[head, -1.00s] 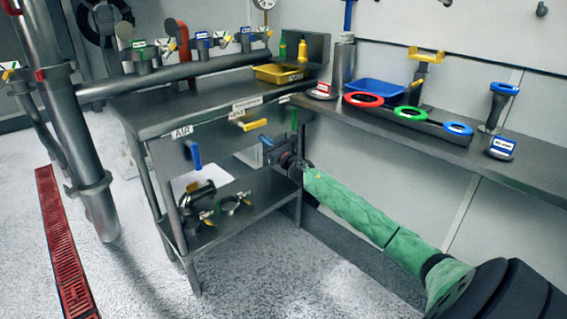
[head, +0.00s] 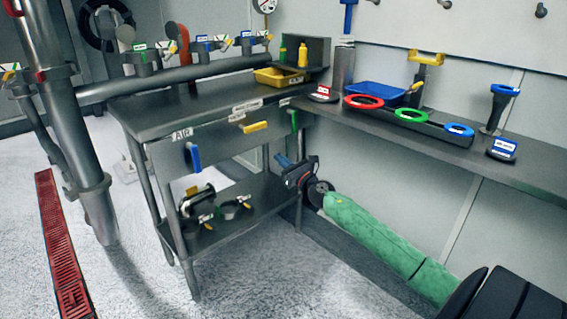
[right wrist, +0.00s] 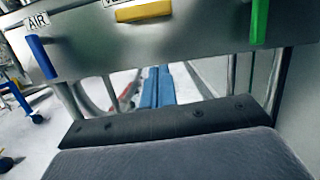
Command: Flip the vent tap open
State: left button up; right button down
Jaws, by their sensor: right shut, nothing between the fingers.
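The yellow tap handle (head: 255,127) sits on the front panel of the steel bench and lies roughly level. It also shows at the top of the right wrist view (right wrist: 143,12), under a white label (right wrist: 117,2) that is partly cut off. My right gripper (head: 281,160) is shut and empty, below and to the right of the yellow handle and apart from it. Its blue fingers (right wrist: 157,87) lie together in the right wrist view, pointing under the panel. My left gripper is not in view.
A blue handle (head: 193,156) by the AIR label (head: 181,134) hangs down at the left. A green handle (head: 294,121) hangs at the right, close above my right gripper. A lower shelf (head: 255,205) with pipe fittings is below. Open floor lies in front.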

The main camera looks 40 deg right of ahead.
jog(key=shift+s+f, duration=0.1)
jog(key=shift+s, duration=0.45)
dwell(0.4)
